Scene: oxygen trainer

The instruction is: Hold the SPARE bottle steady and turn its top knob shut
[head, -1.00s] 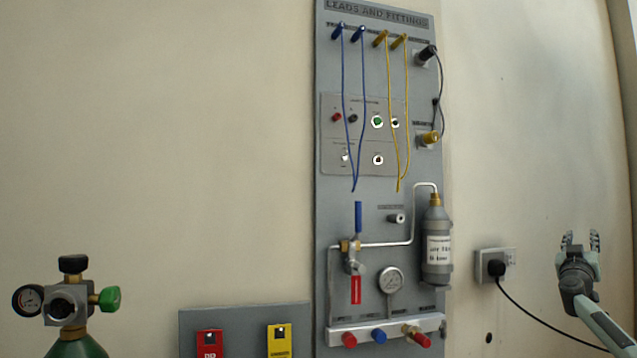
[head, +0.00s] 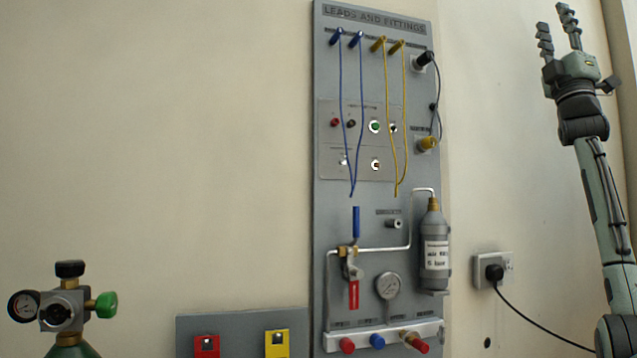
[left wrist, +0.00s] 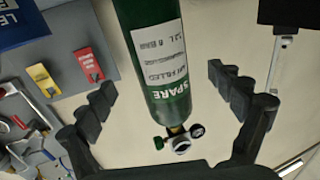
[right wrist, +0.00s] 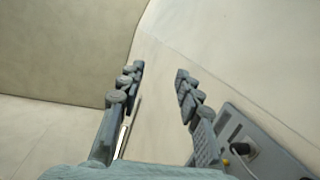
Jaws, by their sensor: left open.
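The green SPARE bottle (left wrist: 178,92) shows in the left wrist view, label facing the camera, with its valve end toward the bottom of the picture. In the head view only its green shoulder (head: 75,351) and valve head show, at lower left. The valve carries a black top knob (head: 70,268), a green side knob (head: 107,305) and a round gauge (head: 23,306). My left gripper (left wrist: 163,82) is open, with a finger on each side of the bottle and visible gaps; it is outside the head view. My right gripper (head: 556,22) is open, empty and raised at upper right, far from the bottle.
A grey wall panel (head: 326,215) with hanging leads, a small grey cylinder (head: 434,253) and fittings stands between the bottle and my right arm. A low board (head: 235,328) with red and yellow tags is beside the bottle. A wall socket (head: 507,266) has a trailing cable.

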